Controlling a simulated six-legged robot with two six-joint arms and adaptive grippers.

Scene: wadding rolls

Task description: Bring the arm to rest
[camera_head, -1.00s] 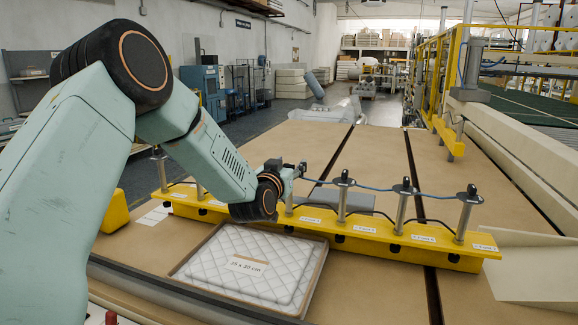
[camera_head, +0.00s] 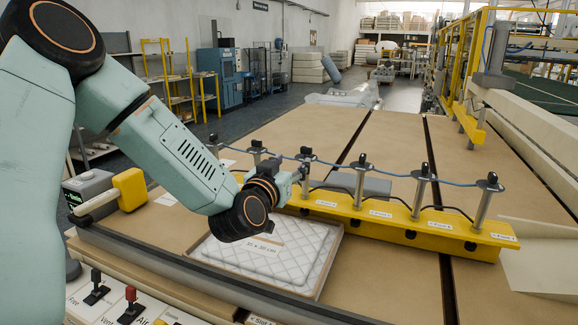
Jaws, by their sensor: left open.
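My left arm comes in from the left and reaches over the table. My right gripper is out of view.
A quilted white pad (camera_head: 285,258) lies in a shallow frame below my wrist. A yellow bar (camera_head: 405,225) with several upright metal posts and a blue hose crosses the table (camera_head: 390,290). Levers (camera_head: 130,305) stand at the lower left.

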